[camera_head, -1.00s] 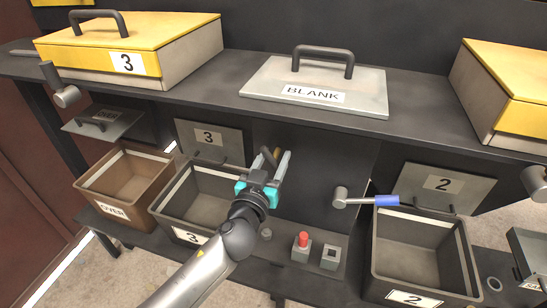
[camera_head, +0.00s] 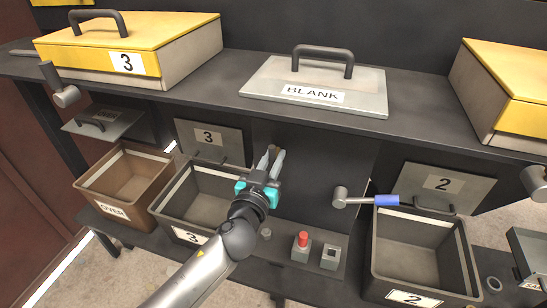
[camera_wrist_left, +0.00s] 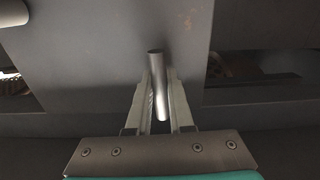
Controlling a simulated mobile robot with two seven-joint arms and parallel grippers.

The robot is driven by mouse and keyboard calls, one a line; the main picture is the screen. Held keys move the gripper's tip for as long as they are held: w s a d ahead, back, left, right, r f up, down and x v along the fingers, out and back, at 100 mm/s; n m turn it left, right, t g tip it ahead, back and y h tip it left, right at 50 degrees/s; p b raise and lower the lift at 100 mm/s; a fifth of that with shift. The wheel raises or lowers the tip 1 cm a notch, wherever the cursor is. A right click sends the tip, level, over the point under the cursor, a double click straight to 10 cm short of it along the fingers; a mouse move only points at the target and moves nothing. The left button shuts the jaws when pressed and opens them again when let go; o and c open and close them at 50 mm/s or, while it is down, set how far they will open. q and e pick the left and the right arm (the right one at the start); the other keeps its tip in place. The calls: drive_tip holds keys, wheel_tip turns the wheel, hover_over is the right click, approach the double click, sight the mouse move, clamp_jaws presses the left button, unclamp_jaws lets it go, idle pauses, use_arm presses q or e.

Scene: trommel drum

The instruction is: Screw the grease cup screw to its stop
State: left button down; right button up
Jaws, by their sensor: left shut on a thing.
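My left gripper (camera_head: 270,157) reaches up to the dark panel under the shelf, between the two lidded bins. In the left wrist view its fingers are shut on a short grey metal rod (camera_wrist_left: 157,82), which I take to be the bar of the grease cup screw. The rod stands slightly tilted between the fingers. The rest of the screw and its seat are hidden in both views. My right gripper is not in view.
A blue-handled grey lever (camera_head: 370,199) sticks out to the right. Below are a red button (camera_head: 303,240), bin 3 (camera_head: 180,232) and bin 2 (camera_head: 412,296). The brown OVER bin (camera_head: 112,208) stands left. The shelf (camera_head: 210,88) overhangs the gripper.

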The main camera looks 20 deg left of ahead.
use_arm(q)
drive_tip(key=shift+m, duration=0.3)
drive_tip(key=m, duration=0.3)
drive_tip(key=shift+r+m, duration=0.1)
drive_tip(key=shift+m, duration=0.2)
drive_tip(key=m+p, duration=0.1)
drive_tip(key=m, duration=0.3)
drive_tip(key=shift+m, duration=0.3)
drive_tip(key=m, duration=0.4)
drive_tip(key=shift+r+m+p, duration=0.1)
drive_tip(key=shift+m+p, duration=0.2)
drive_tip(key=shift+p, duration=0.1)
drive_tip(key=m, duration=0.3)
drive_tip(key=shift+m+p, duration=0.3)
drive_tip(key=shift+m, duration=0.1)
drive_tip(key=m, duration=0.4)
drive_tip(key=shift+p, duration=0.4)
drive_tip(key=m, duration=0.4)
drive_tip(key=shift+d+p, duration=0.1)
drive_tip(key=shift+p, duration=0.3)
drive_tip(key=m+p, duration=0.1)
drive_tip(key=m, duration=0.2)
drive_tip(key=shift+m, duration=0.3)
drive_tip(key=m+p, duration=0.1)
drive_tip(key=m, duration=0.3)
drive_tip(key=shift+m, duration=0.4)
